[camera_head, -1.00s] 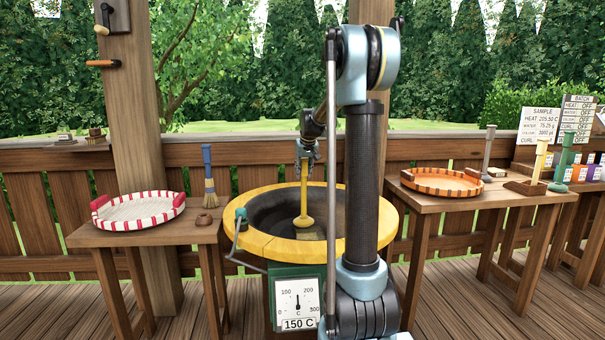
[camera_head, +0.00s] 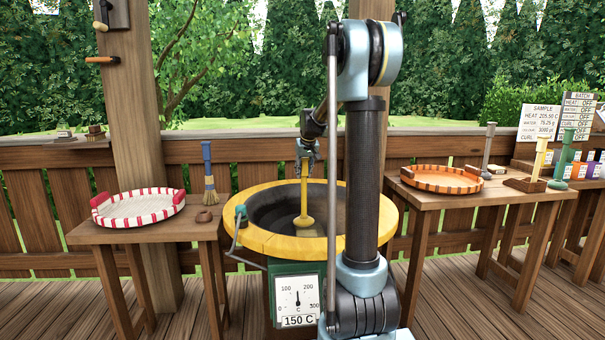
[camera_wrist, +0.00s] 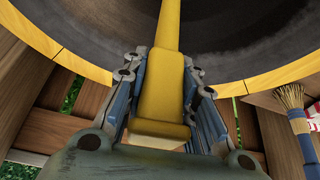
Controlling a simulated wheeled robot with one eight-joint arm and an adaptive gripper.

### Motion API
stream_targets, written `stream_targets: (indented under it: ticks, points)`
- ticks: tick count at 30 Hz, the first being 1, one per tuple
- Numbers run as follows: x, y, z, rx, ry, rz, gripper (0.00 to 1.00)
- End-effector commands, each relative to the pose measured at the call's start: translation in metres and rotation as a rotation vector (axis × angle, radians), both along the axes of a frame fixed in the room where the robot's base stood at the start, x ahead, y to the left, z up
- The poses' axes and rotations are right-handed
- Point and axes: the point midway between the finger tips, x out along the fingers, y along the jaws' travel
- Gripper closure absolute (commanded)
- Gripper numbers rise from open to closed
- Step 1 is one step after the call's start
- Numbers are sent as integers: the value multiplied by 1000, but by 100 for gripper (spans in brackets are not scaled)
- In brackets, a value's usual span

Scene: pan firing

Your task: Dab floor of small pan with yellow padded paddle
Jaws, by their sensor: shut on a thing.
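The yellow padded paddle (camera_head: 304,194) hangs upright with its rounded pad down inside the yellow-rimmed, dark-walled pan (camera_head: 262,238). My gripper (camera_head: 308,152) is above the pan and shut on the top of the paddle's handle. In the wrist view my gripper (camera_wrist: 162,72) has its fingers on both sides of the paddle's thick yellow grip (camera_wrist: 160,95), and the shaft runs off into the pan (camera_wrist: 255,45). The pad is out of sight there. Whether the pad touches the pan floor I cannot tell. My arm hides the right part of the pan in the head view.
A right table (camera_head: 425,202) holds an orange tray (camera_head: 440,188) and upright tools. A gauge (camera_head: 297,294) reading 150 C is on the pan's front.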

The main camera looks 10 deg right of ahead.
Motion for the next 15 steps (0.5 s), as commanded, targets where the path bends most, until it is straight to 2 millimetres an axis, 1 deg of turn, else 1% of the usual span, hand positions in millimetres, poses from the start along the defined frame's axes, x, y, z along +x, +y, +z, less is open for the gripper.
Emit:
stream_targets:
  ticks: [3,7,10,15]
  points:
    - [-10,0,1,0,0,0,100]
    - [-19,0,2,0,0,0,100]
    - [-22,0,2,0,0,0,100]
    - [-22,0,2,0,0,0,100]
